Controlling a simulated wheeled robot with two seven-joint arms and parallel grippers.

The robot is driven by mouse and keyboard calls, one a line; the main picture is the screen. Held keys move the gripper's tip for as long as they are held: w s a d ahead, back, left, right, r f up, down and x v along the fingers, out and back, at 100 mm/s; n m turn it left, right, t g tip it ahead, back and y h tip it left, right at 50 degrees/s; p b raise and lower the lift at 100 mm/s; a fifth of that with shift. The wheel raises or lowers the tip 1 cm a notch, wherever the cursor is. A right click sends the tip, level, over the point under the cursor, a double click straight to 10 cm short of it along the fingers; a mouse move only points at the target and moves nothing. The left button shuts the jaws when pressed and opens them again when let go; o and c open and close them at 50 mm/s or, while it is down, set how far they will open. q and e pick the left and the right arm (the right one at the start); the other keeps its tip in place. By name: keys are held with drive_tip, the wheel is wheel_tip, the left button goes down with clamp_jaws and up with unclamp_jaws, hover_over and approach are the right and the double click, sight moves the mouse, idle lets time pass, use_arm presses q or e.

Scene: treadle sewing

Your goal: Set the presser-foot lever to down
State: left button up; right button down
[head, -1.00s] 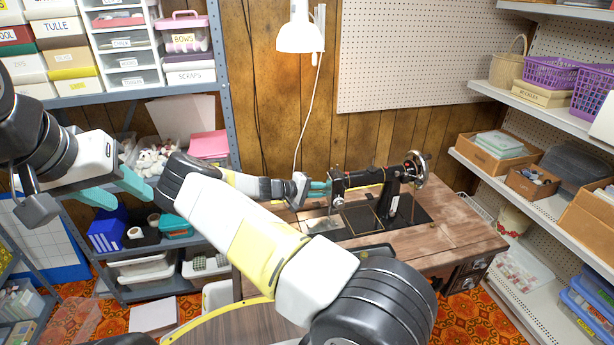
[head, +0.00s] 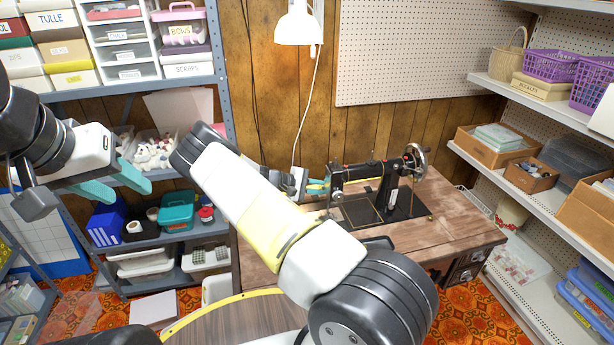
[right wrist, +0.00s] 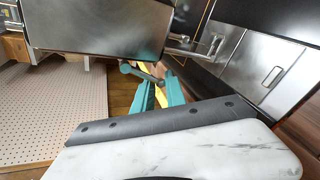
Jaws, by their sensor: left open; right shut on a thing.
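The black sewing machine (head: 392,192) stands on the wooden table, its handwheel at the right and its needle end at the left. My right gripper (head: 319,187) is at the left end of the machine's head. In the right wrist view its teal fingers (right wrist: 160,92) are shut on the presser-foot lever (right wrist: 144,74), a short dark rod with a rounded end beside the machine's large metal end face. The contact is partly hidden. The lever is too small to make out in the head view. My left gripper (head: 120,184) is open and empty, far left, away from the machine.
The wooden table top (head: 455,222) is clear right of the machine. A white lamp (head: 298,28) hangs above and left of the machine. Shelves with boxes and baskets (head: 550,66) stand at the right, and a loaded grey rack (head: 170,246) at the left.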

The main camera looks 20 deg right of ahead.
drive_tip(key=shift+s+d+f, duration=0.1)
drive_tip(key=shift+s+f, duration=0.15)
drive_tip(key=shift+s, duration=0.2)
drive_tip(key=c, duration=1.5)
unclamp_jaws()
drive_tip(key=shift+o, duration=0.2)
drive_tip(key=shift+r, duration=0.1)
drive_tip(key=shift+w+r, duration=0.1)
drive_tip(key=shift+w, duration=0.05)
drive_tip(key=v, duration=0.7)
drive_tip(key=shift+a, duration=0.4)
drive_tip(key=shift+r, duration=0.15)
